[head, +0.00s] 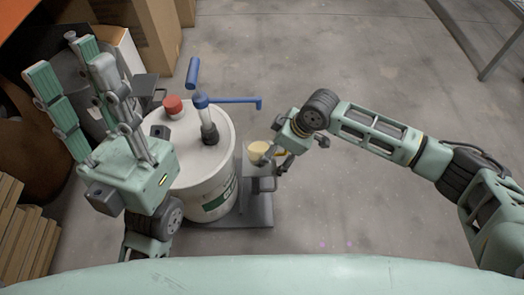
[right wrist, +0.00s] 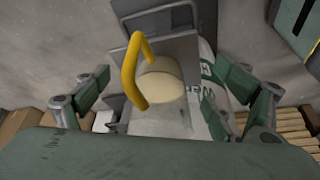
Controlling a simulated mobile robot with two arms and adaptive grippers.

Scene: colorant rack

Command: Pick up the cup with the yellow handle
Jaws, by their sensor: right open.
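The cup (right wrist: 160,88) shows in the right wrist view as a pale, cream-coloured vessel with a bent yellow handle (right wrist: 130,70) on its left. In the head view the cup (head: 258,150) is a small yellowish shape at the stand beside the drum, partly hidden by my right gripper. My right gripper (head: 274,161) is at the cup; in its wrist view the fingers (right wrist: 165,88) are spread wide, one on each side of the cup and apart from it. My left gripper (head: 72,70) is raised at the left, its fingers spread and empty.
A white drum (head: 208,185) with a blue-handled pump (head: 207,115) and a red cap (head: 173,104) stands left of the cup, on a grey base (head: 250,211). Cardboard boxes (head: 145,35) and stacked boards (head: 22,235) are at the left.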

